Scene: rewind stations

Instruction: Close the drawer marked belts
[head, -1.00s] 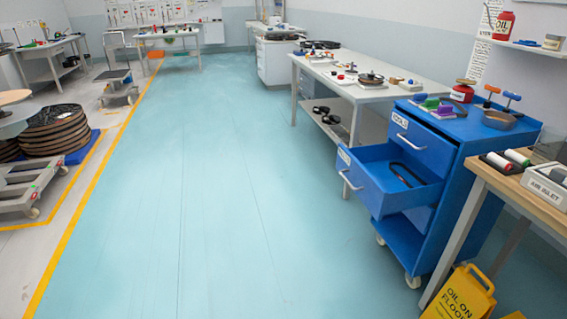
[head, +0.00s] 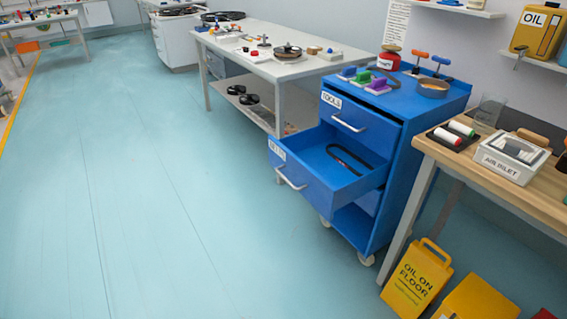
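A blue tool cabinet on casters (head: 395,150) stands right of the middle in the head view. The label (head: 277,150) on this drawer is too slanted and small to read surely. A black belt loop (head: 350,158) lies inside the open drawer. Neither of my grippers shows in the head view.
A white workbench (head: 290,68) stands behind the cabinet. A wooden table (head: 500,182) with an AIR INLET box (head: 512,160) is close on the right. The teal floor (head: 150,200) to the left is clear.

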